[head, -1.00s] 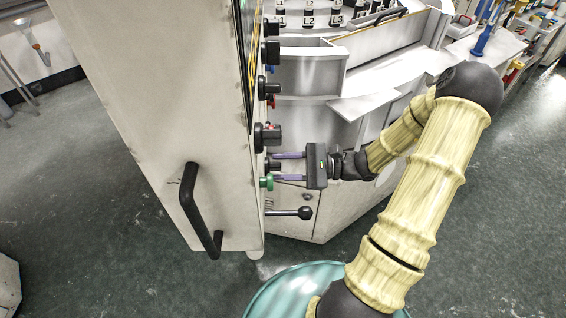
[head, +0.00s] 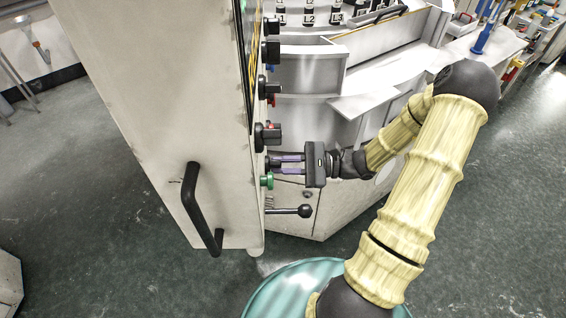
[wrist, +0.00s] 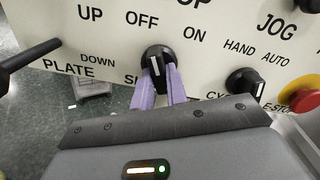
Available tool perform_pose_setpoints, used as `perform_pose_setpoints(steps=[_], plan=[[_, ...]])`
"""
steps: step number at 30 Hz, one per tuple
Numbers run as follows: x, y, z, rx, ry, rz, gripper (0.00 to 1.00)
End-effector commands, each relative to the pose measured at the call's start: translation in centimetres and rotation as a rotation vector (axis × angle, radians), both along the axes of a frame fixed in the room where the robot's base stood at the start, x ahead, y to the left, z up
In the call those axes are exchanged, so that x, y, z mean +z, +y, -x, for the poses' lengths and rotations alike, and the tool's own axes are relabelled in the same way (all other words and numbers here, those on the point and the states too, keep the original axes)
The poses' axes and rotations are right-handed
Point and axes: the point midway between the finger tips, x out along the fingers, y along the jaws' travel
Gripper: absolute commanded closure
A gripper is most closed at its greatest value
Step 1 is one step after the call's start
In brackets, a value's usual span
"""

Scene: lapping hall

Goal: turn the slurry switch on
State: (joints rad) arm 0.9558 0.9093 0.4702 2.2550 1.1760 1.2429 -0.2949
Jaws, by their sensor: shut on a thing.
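The slurry switch (wrist: 157,58) is a round black knob with a white pointer line on the pale panel, in the middle of the wrist view. OFF is printed at its upper left and ON at its upper right. Its pointer stands nearly upright, leaning slightly to the OFF side. The label below it is mostly hidden; only its first letters show. My gripper (head: 274,164) is shut on the knob, with one purple finger on each side. In the head view the knob is seen edge-on at the fingertips, largely hidden.
A HAND/AUTO knob (wrist: 245,82) and a red emergency stop (wrist: 302,97) are to the right. A black lever (wrist: 28,60) is at the left. In the head view, a green button (head: 267,181) and a ball-ended lever (head: 303,211) sit below my gripper. A black handle (head: 198,210) is on the cabinet.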

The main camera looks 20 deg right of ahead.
Motion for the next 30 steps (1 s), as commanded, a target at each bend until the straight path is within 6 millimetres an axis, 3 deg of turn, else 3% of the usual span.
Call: perform_pose_setpoints(steps=[30], plan=[[0.27,0.09,0.36,0.0,0.792,-0.237,1.0]])
